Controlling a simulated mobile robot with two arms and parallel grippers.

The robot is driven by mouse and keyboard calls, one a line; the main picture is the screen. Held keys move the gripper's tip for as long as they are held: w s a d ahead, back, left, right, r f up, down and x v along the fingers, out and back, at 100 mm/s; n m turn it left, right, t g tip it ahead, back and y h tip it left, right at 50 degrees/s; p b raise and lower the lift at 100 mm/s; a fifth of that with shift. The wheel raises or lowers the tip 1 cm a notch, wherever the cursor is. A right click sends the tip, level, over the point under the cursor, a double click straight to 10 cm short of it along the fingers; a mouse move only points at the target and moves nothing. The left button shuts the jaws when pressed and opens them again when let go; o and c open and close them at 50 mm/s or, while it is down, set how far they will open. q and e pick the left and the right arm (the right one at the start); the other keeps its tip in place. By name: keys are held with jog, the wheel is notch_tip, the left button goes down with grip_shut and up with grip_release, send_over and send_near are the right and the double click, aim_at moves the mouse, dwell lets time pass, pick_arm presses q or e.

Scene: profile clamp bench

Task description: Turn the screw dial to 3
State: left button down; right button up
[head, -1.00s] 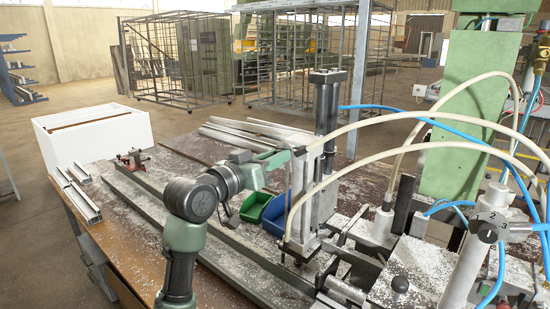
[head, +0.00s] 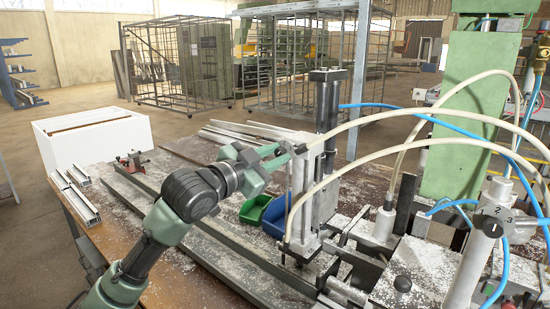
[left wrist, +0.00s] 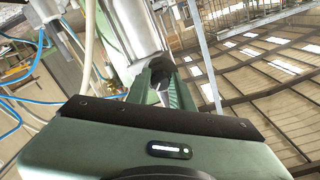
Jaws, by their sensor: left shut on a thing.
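A dial marked 1, 2 and 3 (head: 495,211) sits on a pale upright cylinder at the right of the head view, with a dark round knob (head: 491,229) below the numbers. I cannot read which number it is set to. My left gripper (head: 299,149) is far to the left of that dial, at the upper part of an upright metal clamp block (head: 301,195). In the left wrist view, its fingers (left wrist: 161,84) are shut on a small grey round piece between them. The fingers hide most of this piece. My right gripper is not in view.
Pale hoses and a blue hose (head: 400,109) arch between the clamp and the dial. A green bin (head: 254,209) and a blue bin (head: 275,214) stand behind the clamp. Metal profiles (head: 240,135) lie on the bench. A white box (head: 95,140) stands at the back left.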

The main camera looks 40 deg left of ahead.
pick_arm(q)
jog(key=shift+m, duration=1.6)
jog(key=c, duration=1.2)
grip_release()
jog(key=shift+c, duration=0.2)
jog(key=shift+s+a+f+b, duration=0.1)
jog(key=shift+s+f+b, duration=0.15)
jog(key=shift+s+b, duration=0.3)
jog(key=s+b, duration=0.3)
jog(key=s, duration=0.3)
jog(key=shift+s+a+r, duration=0.2)
jog(key=shift+s, duration=0.15)
